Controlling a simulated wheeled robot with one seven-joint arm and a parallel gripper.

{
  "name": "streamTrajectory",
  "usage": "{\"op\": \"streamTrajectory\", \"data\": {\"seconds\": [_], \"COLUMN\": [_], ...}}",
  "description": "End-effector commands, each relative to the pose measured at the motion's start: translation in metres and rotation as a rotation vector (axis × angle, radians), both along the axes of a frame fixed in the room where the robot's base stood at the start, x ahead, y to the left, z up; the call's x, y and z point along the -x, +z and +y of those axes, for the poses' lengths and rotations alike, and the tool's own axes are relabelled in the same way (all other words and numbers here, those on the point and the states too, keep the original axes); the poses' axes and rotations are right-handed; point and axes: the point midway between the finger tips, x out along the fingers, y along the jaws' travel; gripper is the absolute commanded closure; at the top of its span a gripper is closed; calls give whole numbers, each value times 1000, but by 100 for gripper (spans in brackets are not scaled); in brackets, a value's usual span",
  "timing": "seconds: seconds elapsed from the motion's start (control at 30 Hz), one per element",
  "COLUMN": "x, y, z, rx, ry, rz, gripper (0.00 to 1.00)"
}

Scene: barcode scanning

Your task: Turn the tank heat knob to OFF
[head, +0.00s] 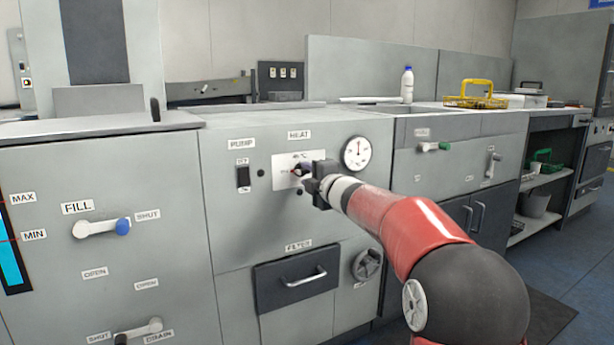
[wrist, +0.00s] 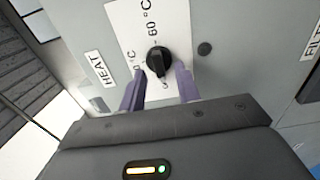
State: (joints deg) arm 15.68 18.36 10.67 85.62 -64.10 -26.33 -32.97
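The heat knob (wrist: 160,61) is black and round with a raised grip. It sits on a white dial plate (wrist: 143,22) marked "60 °C", beside a HEAT label (wrist: 98,69). In the head view the plate (head: 284,160) shows under the HEAT sign, and my gripper mostly hides the knob. My gripper (head: 307,177) is at the panel in front of the plate. In the wrist view my gripper (wrist: 160,72) has its two purple fingers apart, one on each side of the knob's lower part. I cannot tell whether they touch it. The knob's exact setting is unclear.
A pump switch (head: 243,177) is left of the plate and a round gauge (head: 357,153) is at its upper right. Below are a filter drawer handle (head: 304,276) and a round knob (head: 367,265). The fill lever (head: 101,228) is at left. Open floor lies at right.

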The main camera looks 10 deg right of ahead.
Motion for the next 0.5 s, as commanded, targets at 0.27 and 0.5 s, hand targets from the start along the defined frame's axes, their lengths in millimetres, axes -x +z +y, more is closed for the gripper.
{"op": "streamTrajectory", "data": {"seconds": [0.27,0.5], "x": [46,63], "y": [1,0], "z": [-15,-21], "rx": [2,1], "ry": [-2,-1], "rz": [-1,0], "gripper": [67,67]}}
